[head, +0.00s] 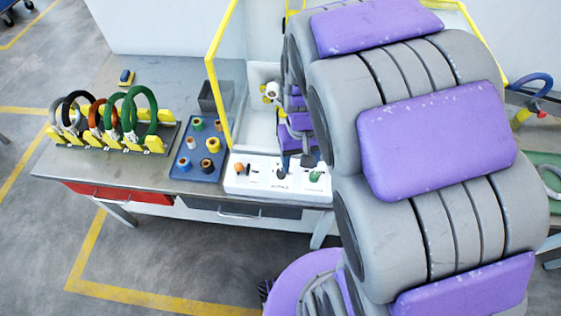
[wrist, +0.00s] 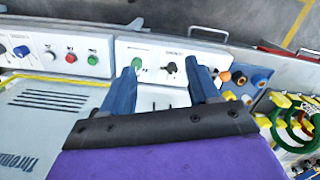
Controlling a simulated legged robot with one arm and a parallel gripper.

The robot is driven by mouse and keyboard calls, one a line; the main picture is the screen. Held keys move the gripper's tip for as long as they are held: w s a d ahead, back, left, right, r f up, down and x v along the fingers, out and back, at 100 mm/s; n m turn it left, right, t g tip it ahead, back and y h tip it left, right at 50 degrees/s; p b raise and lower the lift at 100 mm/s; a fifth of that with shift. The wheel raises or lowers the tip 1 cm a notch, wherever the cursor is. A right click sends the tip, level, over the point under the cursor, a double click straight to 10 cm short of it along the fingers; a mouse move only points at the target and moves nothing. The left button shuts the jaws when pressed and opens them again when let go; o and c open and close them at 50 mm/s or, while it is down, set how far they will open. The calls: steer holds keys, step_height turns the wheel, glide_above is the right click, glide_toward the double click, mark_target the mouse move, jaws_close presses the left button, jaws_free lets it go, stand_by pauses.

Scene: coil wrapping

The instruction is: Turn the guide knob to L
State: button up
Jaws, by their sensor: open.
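The white control panel (head: 262,185) sits at the front of the bench machine. A black knob (wrist: 171,67) with a pointer shows in the wrist view, between my two blue fingers; it also shows on the panel in the head view (head: 281,174). A green knob (wrist: 137,63) lies beside it, close to the left finger. The panel lettering is too small to read, so I cannot tell which label the knob points to. My gripper (wrist: 164,70) is open and empty, its fingers on either side of the black knob. In the head view it is partly hidden by my arm.
Further left, a rack (head: 105,143) holds several coloured rings. A yellow frame (head: 217,95) stands upright behind the panel. A second panel with red and green buttons (wrist: 70,57) shows at left in the wrist view.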

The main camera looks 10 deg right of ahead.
steer(key=p, duration=0.3)
glide_toward(281, 171)
steer(key=shift+n+t, duration=0.4)
steer(key=f+b, duration=0.1)
steer(key=f, duration=0.5)
steer(key=f+b, duration=0.1)
steer(key=f, duration=0.2)
steer(key=shift+s+a+b, duration=0.1)
steer(key=shift+s+b, duration=0.2)
steer(key=shift+s, duration=0.1)
steer(key=shift+r, duration=0.1)
steer(key=c, duration=1)
